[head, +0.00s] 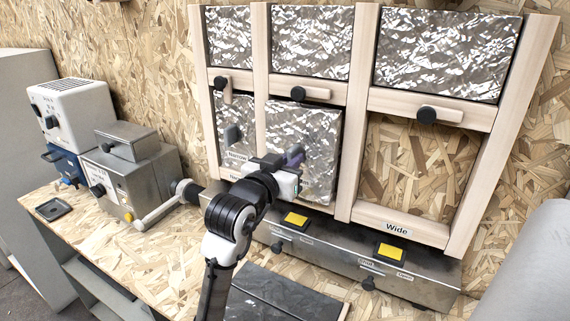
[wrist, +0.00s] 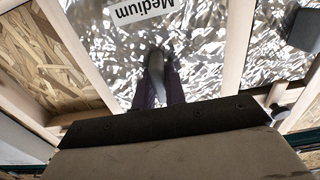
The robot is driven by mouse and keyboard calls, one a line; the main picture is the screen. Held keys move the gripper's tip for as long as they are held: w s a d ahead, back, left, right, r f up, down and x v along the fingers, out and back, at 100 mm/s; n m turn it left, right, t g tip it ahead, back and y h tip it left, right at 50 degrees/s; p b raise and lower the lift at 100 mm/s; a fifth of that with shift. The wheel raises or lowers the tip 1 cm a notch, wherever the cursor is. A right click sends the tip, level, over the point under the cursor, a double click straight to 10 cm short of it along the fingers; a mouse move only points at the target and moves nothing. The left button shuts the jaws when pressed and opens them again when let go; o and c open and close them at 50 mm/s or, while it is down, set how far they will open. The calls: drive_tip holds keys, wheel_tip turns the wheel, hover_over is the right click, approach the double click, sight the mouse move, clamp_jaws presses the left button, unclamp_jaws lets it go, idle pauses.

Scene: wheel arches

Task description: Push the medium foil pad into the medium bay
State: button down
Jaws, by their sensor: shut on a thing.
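The medium foil pad (head: 310,130) is a crinkled silver panel in the middle of the lower row, between two wooden posts. Its lower edge seems to stand forward of the frame, and how deep it sits cannot be told. In the wrist view the pad (wrist: 200,60) fills the centre and bears an upside-down "Medium" label (wrist: 142,8). My gripper (head: 293,156) is in front of the pad and shut on its grey handle (wrist: 156,64). The medium bay behind the pad is mostly hidden, as is its bottom rail.
The narrow pad (head: 232,125) fills the lower left bay. The wide bay (head: 415,165) at right is empty, showing chipboard. Black turn knobs (head: 427,115) sit on the crossbar. A metal ledge with yellow switches (head: 390,251) runs below, and metal boxes (head: 132,170) stand at left.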

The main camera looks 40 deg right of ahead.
drive_tip(key=shift+p+x, duration=0.3)
drive_tip(key=shift+x, duration=1.45)
drive_tip(key=shift+d, duration=0.1)
drive_tip(key=c, duration=1.4)
unclamp_jaws()
drive_tip(key=shift+w, duration=0.1)
drive_tip(key=shift+o, duration=0.2)
drive_tip(key=b+v, duration=0.8)
drive_tip(key=v, duration=1.3)
drive_tip(key=shift+s+a, duration=0.25)
drive_tip(key=shift+a, duration=0.1)
